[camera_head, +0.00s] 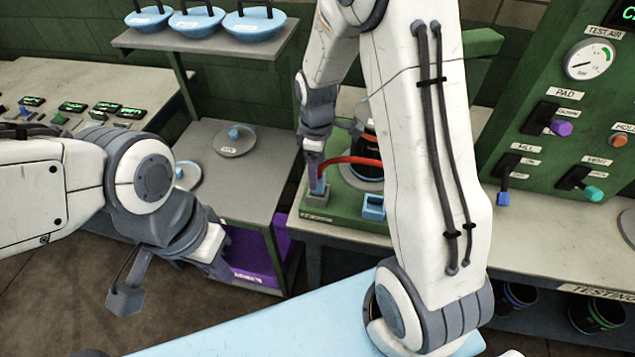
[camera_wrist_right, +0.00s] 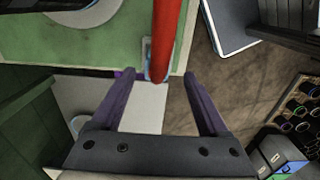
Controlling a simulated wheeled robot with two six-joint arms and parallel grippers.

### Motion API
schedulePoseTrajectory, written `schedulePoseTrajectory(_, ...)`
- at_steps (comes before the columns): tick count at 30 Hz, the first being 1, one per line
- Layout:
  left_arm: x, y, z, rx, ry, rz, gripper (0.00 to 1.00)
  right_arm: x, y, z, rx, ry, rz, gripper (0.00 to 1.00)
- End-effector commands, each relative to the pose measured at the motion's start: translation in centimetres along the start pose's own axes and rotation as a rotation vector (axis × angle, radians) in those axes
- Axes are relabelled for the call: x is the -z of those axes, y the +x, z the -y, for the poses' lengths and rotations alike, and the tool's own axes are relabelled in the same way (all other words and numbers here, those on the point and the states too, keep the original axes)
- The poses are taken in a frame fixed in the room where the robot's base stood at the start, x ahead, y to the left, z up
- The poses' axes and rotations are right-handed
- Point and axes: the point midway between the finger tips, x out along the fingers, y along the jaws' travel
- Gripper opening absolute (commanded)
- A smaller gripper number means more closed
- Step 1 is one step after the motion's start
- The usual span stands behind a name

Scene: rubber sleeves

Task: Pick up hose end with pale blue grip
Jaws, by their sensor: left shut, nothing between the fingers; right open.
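The red hose (camera_head: 352,160) arches from the green test stand (camera_head: 345,207) toward my right gripper in the head view. In the right wrist view the hose (camera_wrist_right: 165,32) runs down between the fingers. Its end carries a pale blue grip (camera_wrist_right: 147,72), partly hidden behind the hose. My right gripper (camera_head: 317,168) points down over that end. Its purple fingers (camera_wrist_right: 163,100) are open, one on each side of the hose end, with gaps on both sides. My left gripper (camera_head: 217,262) is shut and empty, low at the left in front of the purple bin; its fingertips are hard to make out.
A pale blue holder (camera_head: 373,207) stands on the green stand. A grey shelf unit (camera_head: 245,180) holds round lids, with a purple bin (camera_head: 262,262) below. A green gauge panel (camera_head: 560,100) is at the right. A light blue surface (camera_head: 270,325) lies in front.

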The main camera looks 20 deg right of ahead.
Motion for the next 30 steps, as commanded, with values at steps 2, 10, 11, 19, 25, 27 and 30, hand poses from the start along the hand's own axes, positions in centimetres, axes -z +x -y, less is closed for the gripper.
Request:
schedulePoseTrajectory(2, 0.0, -0.3, 0.0, 0.000, 0.000, 0.000, 0.00, 0.0, 0.4, 0.0, 0.001, 0.000, 0.001, 0.78)
schedulePoseTrajectory(10, 0.1, -2.1, -0.1, 0.000, 0.004, 0.000, 0.00, -0.3, 3.6, -0.4, 0.004, 0.000, 0.003, 0.78)
schedulePoseTrajectory(11, 0.1, -2.2, -0.2, 0.000, 0.004, 0.000, 0.00, -0.2, 4.0, -0.4, 0.004, 0.000, 0.002, 0.78)
schedulePoseTrajectory(19, 0.1, -2.3, -0.2, 0.000, 0.005, 0.000, 0.00, -0.2, 5.4, -0.5, -0.001, 0.001, -0.001, 0.78)
schedulePoseTrajectory(25, 0.1, -2.3, -0.2, 0.000, 0.004, 0.000, 0.00, -0.2, 5.3, -0.5, -0.001, 0.001, -0.001, 0.47)
schedulePoseTrajectory(27, 0.1, -2.3, -0.2, 0.000, 0.004, 0.000, 0.00, -0.2, 5.3, -0.5, -0.001, 0.001, -0.001, 0.20)
schedulePoseTrajectory(30, 0.1, -2.3, -0.2, 0.000, 0.004, 0.000, 0.00, -0.2, 5.3, -0.5, -0.001, 0.001, -0.001, 0.00)
